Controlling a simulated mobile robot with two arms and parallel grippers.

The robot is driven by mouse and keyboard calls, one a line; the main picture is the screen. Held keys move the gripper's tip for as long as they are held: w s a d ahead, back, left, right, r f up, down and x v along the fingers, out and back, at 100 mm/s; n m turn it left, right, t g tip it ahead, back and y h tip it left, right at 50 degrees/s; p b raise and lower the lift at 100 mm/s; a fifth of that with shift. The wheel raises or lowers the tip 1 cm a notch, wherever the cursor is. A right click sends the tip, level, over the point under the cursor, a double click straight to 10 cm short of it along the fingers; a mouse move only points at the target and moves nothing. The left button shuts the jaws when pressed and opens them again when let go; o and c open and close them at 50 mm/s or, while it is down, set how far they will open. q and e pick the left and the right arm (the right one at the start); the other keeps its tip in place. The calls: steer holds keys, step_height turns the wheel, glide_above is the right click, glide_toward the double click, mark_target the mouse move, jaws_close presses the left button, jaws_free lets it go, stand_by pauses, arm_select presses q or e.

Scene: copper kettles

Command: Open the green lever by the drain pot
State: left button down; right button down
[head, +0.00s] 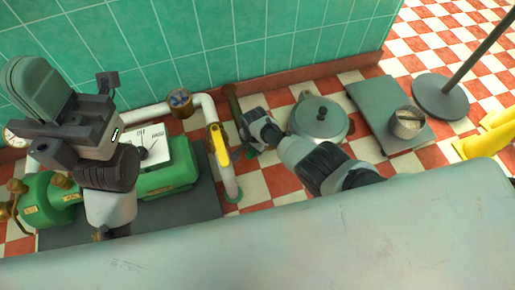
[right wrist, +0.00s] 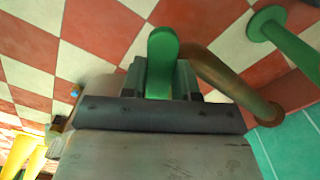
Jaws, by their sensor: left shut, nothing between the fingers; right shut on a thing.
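The green lever (right wrist: 163,52) shows in the right wrist view, its rounded end sticking up between the fingers of my right gripper (right wrist: 164,78). My right gripper is shut on it. In the head view the right gripper (head: 247,136) is low beside a brown pipe (head: 234,102), and the lever is mostly hidden there. The pipe also shows in the right wrist view (right wrist: 235,80). The drain pot (head: 321,117), grey-green with a dark lid knob, stands to the right of the gripper. My left gripper (head: 38,85) is raised at the left, shut and empty.
A white pipe with a yellow lever (head: 221,155) stands left of my right gripper. A green machine (head: 168,178) with a white dial panel sits at the left. A grey platform (head: 374,95) holds a metal can (head: 407,123). A pale surface (head: 300,240) fills the foreground.

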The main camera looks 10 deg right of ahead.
steer(key=shift+w, duration=0.1)
stand_by(0.3)
steer(key=c, duration=0.8)
jaws_free()
steer(key=shift+c, duration=0.2)
